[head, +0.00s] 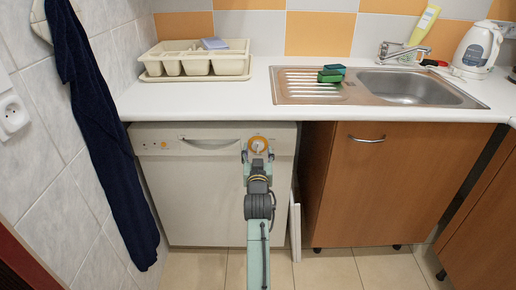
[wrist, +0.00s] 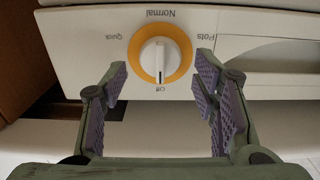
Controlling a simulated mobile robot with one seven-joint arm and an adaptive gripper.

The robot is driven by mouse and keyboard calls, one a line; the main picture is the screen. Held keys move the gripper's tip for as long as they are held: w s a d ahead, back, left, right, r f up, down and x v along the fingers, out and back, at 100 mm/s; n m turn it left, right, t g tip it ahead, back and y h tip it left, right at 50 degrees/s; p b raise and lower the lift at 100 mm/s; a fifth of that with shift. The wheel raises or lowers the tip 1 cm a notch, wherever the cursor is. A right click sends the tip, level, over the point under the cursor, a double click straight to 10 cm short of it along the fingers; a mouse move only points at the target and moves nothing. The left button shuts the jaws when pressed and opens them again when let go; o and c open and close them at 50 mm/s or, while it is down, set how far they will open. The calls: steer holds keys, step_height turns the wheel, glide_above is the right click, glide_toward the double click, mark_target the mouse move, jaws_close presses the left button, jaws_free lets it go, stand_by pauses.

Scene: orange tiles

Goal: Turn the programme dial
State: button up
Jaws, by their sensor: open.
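The programme dial (wrist: 160,61) is a white knob with an orange ring on the white dishwasher's (head: 195,200) front panel. In the wrist view the panel lettering is upside down: Normal above the dial, Quick left, Pots right, Off below. The knob's dark pointer line is at Off. My gripper (wrist: 162,78) is open and empty, its purple-padded fingers on either side of the dial's lower part in that view. I cannot tell whether they touch it. In the head view the dial (head: 258,142) shows just above my gripper (head: 257,155), which partly covers it.
A white worktop (head: 230,104) overhangs the panel. A wooden cabinet (head: 370,195) stands to the right, and a dark blue towel (head: 105,140) hangs at the left. Floor is free in front.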

steer(key=shift+w, duration=0.75)
steer(key=shift+c, duration=0.4)
steer(key=c, duration=1.1)
